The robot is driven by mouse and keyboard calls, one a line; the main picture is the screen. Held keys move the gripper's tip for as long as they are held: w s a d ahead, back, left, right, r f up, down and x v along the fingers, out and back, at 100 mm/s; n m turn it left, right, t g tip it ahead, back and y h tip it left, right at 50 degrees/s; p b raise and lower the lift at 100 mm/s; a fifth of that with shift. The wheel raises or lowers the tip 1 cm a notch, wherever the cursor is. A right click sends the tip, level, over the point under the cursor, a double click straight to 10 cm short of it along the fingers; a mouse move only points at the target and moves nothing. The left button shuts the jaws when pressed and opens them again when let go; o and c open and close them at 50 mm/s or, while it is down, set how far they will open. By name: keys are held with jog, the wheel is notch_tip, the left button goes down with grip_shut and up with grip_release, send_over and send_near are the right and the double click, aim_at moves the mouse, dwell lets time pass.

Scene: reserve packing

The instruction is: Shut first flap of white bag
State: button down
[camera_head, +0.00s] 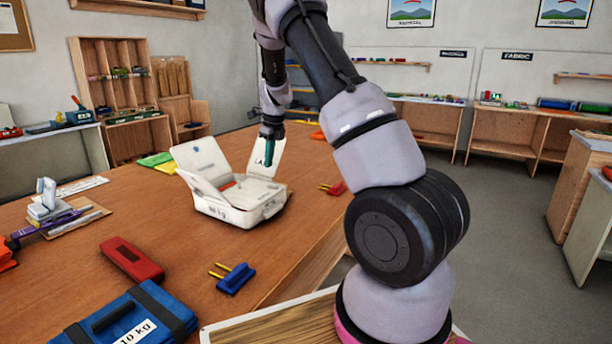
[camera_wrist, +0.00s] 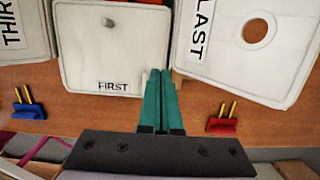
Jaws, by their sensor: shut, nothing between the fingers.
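The white bag (camera_head: 246,212) stands on the wooden table in the head view, with several flaps raised around its top. In the wrist view the first flap (camera_wrist: 112,62), labelled FIRST, has a small round knob and lies upper left of my fingers. The last flap (camera_wrist: 222,62), with a round hole, is to their right; the third flap (camera_wrist: 22,38) is at the left edge. My gripper (camera_wrist: 160,74) is shut and empty, its green fingertips between the first and last flaps. Contact with the first flap's edge cannot be told. In the head view my gripper (camera_head: 269,164) is in front of the last flap.
A blue hook-like piece (camera_head: 233,279) and a red one (camera_head: 334,188) lie on the table near the bag. A red case (camera_head: 132,260) and a blue box (camera_head: 130,318) are at the near left. Green and yellow sheets (camera_head: 157,160) lie behind the bag.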

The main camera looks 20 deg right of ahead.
aim_at(261, 182)
jog(key=w+f+g+h, duration=0.1)
jog(key=w+a+f+g+h, duration=0.1)
jog(key=g, duration=0.1)
jog(key=shift+w+a+f, duration=0.1)
jog(key=shift+a+f, duration=0.2)
jog(key=shift+f, duration=0.05)
jog(key=shift+w+a+f+g+h, duration=0.2)
jog(key=shift+w+f+g+h, duration=0.15)
jog(key=shift+f+g+h, duration=0.3)
jog(key=shift+w+a+f, duration=0.25)
jog(key=shift+f, duration=0.4)
jog(key=shift+a+f, duration=0.1)
jog(key=shift+f, duration=0.35)
jog(key=shift+f, duration=0.15)
